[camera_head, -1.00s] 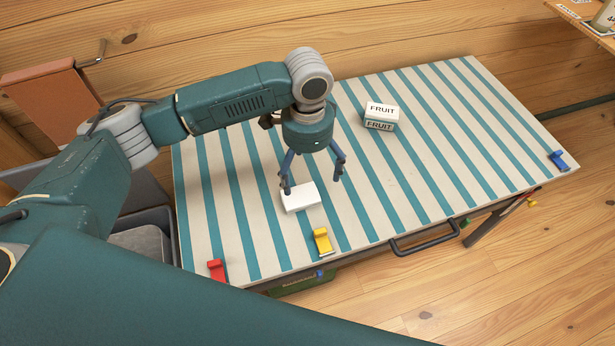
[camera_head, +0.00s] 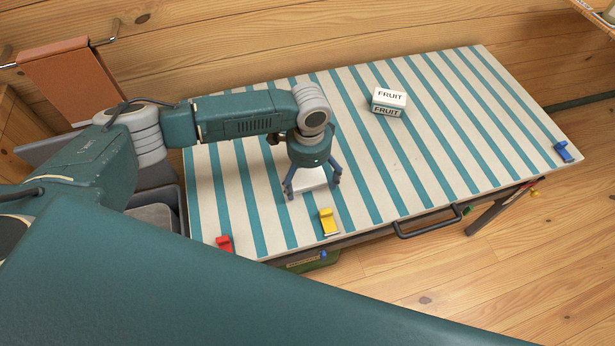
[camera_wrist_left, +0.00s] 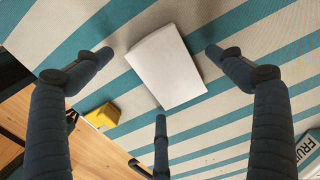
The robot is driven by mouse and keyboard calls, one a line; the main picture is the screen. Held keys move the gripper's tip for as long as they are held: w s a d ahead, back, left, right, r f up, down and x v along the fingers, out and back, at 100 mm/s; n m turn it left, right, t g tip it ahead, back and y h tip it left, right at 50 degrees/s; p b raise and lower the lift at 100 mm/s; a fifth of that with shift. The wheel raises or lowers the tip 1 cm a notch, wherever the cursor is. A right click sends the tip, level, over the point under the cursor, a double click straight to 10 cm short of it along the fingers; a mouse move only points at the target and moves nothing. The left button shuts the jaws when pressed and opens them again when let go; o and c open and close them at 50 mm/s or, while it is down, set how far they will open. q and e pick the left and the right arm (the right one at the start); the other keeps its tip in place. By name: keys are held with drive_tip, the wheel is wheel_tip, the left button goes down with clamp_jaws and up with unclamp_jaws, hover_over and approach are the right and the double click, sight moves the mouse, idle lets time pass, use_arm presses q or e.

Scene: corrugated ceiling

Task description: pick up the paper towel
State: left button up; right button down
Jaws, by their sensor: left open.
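The paper towel looks like a flat white block (camera_head: 309,181) lying on the teal-and-white striped table (camera_head: 440,130), near its front edge. My left gripper (camera_head: 312,190) is directly over it, fingers pointing down, and partly hides it in the head view. In the left wrist view the white block (camera_wrist_left: 166,65) lies between the spread fingers of the left gripper (camera_wrist_left: 160,75), with a gap to each fingertip. The left gripper is open and holds nothing. My right gripper is not in view.
A white FRUIT box (camera_head: 388,102) stands farther back to the right. A yellow clip (camera_head: 328,222) sits close by at the front edge. A red clip (camera_head: 225,244) and a blue clip (camera_head: 563,151) are at the corners. A grey bin (camera_head: 158,217) stands left of the table.

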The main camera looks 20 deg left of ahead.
sight(309, 181)
use_arm(q)
drive_tip(key=c, duration=0.9)
drive_tip(key=shift+c, duration=0.6)
drive_tip(key=shift+r, duration=0.2)
wheel_tip(309, 181, up, 20)
drive_tip(key=shift+f+b, duration=0.15)
drive_tip(key=shift+b, duration=0.15)
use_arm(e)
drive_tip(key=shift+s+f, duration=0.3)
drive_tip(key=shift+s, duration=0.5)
use_arm(q)
drive_tip(key=shift+o, duration=0.3)
